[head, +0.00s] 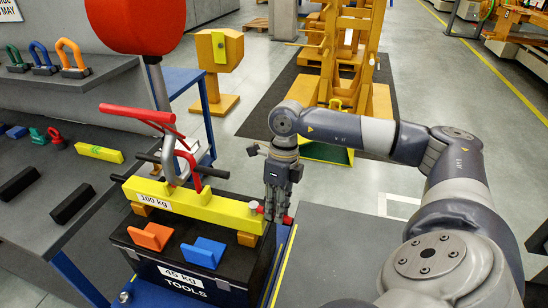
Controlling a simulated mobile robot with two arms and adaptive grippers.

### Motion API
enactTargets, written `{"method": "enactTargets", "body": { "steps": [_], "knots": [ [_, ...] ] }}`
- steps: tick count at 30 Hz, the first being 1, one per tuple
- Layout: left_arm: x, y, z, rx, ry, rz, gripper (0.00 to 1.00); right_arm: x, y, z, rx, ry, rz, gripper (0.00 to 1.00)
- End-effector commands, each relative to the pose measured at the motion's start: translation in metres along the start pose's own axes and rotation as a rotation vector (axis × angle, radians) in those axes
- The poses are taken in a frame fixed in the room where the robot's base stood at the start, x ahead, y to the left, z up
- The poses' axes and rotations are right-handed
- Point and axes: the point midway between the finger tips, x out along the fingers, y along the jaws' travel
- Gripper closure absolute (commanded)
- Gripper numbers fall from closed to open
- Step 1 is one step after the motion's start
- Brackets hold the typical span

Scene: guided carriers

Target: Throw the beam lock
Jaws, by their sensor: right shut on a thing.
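The yellow beam (222,207), marked "100 kg", lies across the top of a black tool case (228,276). A grey hook fitting (183,162) with a red lever (137,113) rises from it. At the beam's right end are a pale knob (254,206) and a red-tipped lock part (288,220). My right gripper (275,208) points down at this end, shut on the lock part. Its fingers hide most of that part, so its exact position cannot be told. My left gripper is not in view.
An orange block (150,236) and a blue block (203,252) sit on the case in front of the beam. A big red body (135,25) hangs above on a grey shank. A grey bench (75,165) with shackles and bars stands left. Clear floor (225,150) lies behind.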

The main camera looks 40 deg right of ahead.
Motion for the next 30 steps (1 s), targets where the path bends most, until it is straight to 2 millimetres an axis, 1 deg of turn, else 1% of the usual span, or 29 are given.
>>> {"method": "enactTargets", "body": {
  "steps": [4,5,6,7,8,17,20,23,30],
  "knots": [
    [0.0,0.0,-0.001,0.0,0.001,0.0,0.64,0.0,0.0,0.0,-0.007,0.001,-0.003,1.0],
    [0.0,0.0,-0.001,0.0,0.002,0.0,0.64,0.0,0.0,0.0,-0.007,0.001,-0.003,0.82],
    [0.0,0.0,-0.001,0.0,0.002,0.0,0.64,0.0,0.0,0.0,-0.007,0.001,-0.003,0.72],
    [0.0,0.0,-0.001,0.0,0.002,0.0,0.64,0.0,0.0,0.0,-0.006,0.001,-0.003,0.66],
    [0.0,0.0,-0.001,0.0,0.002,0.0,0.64,0.0,0.0,0.0,-0.006,0.001,-0.003,0.64],
    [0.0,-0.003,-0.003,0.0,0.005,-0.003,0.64,-0.001,0.0,0.0,-0.003,0.001,-0.002,0.64],
    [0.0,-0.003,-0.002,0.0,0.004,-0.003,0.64,-0.006,0.0,0.001,-0.002,0.0,-0.002,0.64],
    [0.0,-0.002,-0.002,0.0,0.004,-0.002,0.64,-0.02,-0.001,0.001,-0.002,-0.003,-0.003,0.64],
    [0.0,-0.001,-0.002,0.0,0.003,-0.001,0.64,-0.072,-0.001,0.002,-0.003,-0.004,-0.002,0.64]
  ]
}}
